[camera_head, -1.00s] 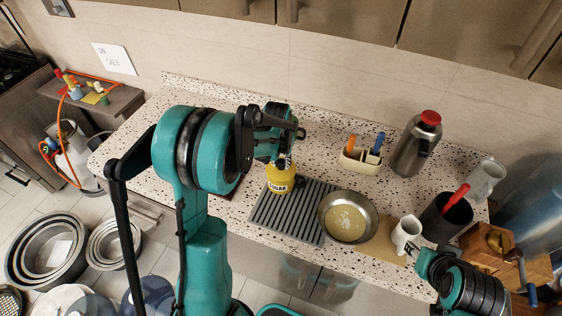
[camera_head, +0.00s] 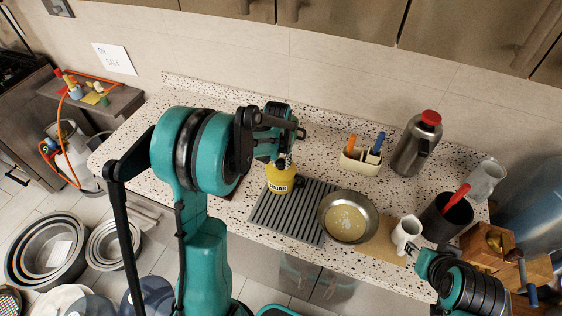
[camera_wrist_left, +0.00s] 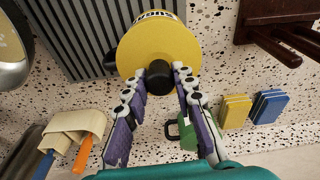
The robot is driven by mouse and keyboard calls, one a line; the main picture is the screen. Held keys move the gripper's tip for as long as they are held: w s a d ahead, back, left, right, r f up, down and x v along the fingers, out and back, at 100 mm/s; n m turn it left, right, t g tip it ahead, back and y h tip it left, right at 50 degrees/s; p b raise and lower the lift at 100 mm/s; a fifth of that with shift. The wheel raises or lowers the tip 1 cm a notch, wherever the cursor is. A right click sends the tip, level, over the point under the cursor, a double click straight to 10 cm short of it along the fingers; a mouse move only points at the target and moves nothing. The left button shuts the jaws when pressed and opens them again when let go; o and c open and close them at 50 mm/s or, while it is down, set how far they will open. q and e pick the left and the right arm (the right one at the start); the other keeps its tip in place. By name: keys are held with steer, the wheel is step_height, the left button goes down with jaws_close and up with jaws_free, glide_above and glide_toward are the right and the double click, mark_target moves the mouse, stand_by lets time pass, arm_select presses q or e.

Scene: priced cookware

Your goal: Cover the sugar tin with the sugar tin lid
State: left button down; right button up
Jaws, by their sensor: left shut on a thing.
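The yellow sugar tin (camera_head: 281,184) with its SUGAR label stands upright at the left part of the grey ribbed mat. In the left wrist view the round yellow sugar tin lid (camera_wrist_left: 160,45) lies over the tin's top, with a strip of the label (camera_wrist_left: 156,14) showing past its edge. My left gripper (camera_head: 283,160) is above the tin, its fingers shut on the lid's black knob (camera_wrist_left: 158,75). Whether the lid's rim is fully seated is hidden. My right gripper (camera_head: 413,248) is low by the white mug; its fingers are too small to read.
The ribbed mat (camera_head: 265,217) lies beside a steel pan (camera_head: 347,217). A white mug (camera_head: 405,232), dark utensil holder (camera_head: 442,219) and steel flask (camera_head: 415,147) stand to the right. A cream caddy (camera_head: 358,160) is behind.

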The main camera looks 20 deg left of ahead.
mark_target(280, 172)
arm_select(q)
steer(key=shift+f, duration=0.15)
stand_by(0.3)
steer(key=shift+f+b, duration=0.25)
steer(key=shift+b, duration=0.2)
steer(key=c, duration=0.5)
jaws_free()
steer(key=shift+c, duration=0.2)
step_height(280, 172, up, 12)
steer(key=s, duration=0.1)
steer(key=shift+s+d, duration=0.15)
steer(key=shift+s, duration=0.25)
stand_by(0.6)
